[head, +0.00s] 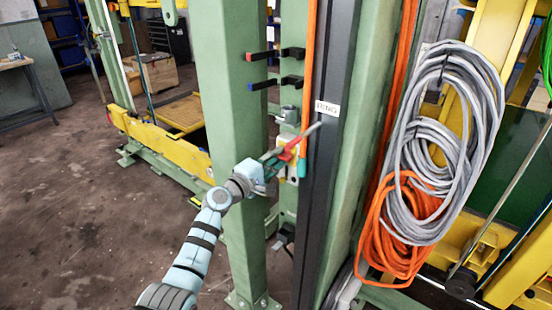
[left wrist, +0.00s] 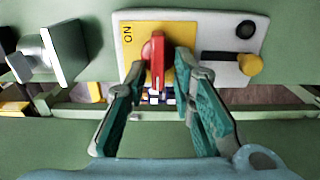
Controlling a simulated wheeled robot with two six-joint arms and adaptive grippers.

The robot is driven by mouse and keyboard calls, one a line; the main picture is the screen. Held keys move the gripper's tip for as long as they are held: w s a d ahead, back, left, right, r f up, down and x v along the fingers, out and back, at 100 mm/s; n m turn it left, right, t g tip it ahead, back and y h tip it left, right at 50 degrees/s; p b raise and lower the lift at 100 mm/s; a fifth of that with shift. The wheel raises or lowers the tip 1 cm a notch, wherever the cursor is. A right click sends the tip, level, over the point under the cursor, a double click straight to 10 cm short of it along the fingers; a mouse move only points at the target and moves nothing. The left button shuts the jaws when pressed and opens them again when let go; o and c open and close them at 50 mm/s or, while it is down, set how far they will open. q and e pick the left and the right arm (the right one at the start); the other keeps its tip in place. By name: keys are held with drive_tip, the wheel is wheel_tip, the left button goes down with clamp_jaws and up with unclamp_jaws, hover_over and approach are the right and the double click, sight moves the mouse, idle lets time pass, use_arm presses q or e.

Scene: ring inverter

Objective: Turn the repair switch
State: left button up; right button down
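The repair switch is a red handle (left wrist: 155,64) on a yellow plate (left wrist: 129,62) marked "ON", set on a pale panel (left wrist: 216,28). In the head view the red handle (head: 291,147) shows small, beside the green post. My left gripper (left wrist: 161,68) has its two teal fingers spread, one on each side of the red handle. The handle lies between the fingertips; I cannot tell whether either finger touches it. In the head view my left gripper (head: 283,162) reaches in front of the panel and partly hides it. My right gripper is not in view.
A yellow-tipped black lever (left wrist: 249,64) and a black round knob (left wrist: 245,30) sit right of the switch. A metal bracket (left wrist: 62,53) juts out on the left. A green post (head: 228,120) and a dark rail (head: 327,170) flank the panel. Grey cables (head: 440,140) hang at right.

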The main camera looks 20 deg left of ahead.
use_arm(q)
drive_tip(key=v, duration=1.2)
